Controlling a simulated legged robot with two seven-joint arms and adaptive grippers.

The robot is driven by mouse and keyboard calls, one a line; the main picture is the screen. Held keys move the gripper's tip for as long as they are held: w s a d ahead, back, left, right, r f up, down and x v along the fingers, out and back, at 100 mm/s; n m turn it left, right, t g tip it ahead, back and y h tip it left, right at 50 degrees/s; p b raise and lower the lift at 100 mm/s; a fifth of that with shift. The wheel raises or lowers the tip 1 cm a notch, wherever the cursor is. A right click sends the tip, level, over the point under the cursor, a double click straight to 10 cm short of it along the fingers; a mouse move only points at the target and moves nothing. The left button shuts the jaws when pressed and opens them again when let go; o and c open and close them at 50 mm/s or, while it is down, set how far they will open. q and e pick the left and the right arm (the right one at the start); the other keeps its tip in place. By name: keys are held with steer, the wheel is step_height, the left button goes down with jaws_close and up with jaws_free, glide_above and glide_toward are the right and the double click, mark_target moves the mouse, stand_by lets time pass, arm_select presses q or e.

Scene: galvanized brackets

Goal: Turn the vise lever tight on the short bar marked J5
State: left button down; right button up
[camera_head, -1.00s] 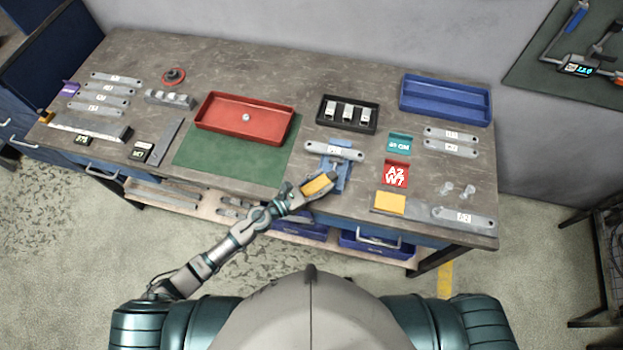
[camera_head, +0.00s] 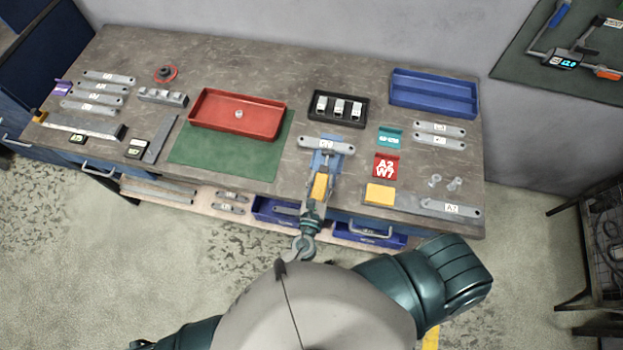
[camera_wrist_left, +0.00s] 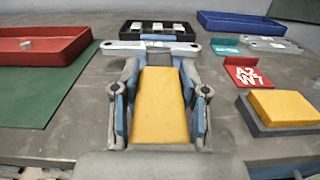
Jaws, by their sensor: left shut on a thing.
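The blue vise (camera_head: 323,160) stands near the front edge of the table. A short grey bar (camera_head: 338,147) with a white label lies across its top; the lettering is too small to read surely. It also shows across the vise in the wrist view (camera_wrist_left: 122,48). My left gripper (camera_head: 321,174) is at the near side of the vise, shut on the vise lever, which is mostly hidden by the gripper. A long yellow piece (camera_wrist_left: 161,108) lies between the fingers in the wrist view and hides what is beneath. My right gripper is out of view.
Right of the vise are a red A2 W7 sign (camera_head: 386,165), a teal sign (camera_head: 390,136) and a yellow block (camera_head: 380,194). A black tray (camera_head: 315,117) stands behind. A red tray (camera_head: 200,117) and green mat (camera_head: 191,155) lie to the left.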

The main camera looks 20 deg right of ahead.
arm_select(q)
steer(key=shift+s+a+f+y, duration=0.15)
steer(key=shift+f+y, duration=0.15)
steer(key=shift+f, duration=0.15)
steer(key=c, duration=0.7)
jaws_free()
steer(key=shift+o, duration=0.5)
steer(key=shift+r, duration=0.25)
steer(key=shift+s, duration=0.1)
steer(key=v, duration=0.7)
steer(key=shift+s+f, duration=0.15)
steer(key=shift+s, duration=0.05)
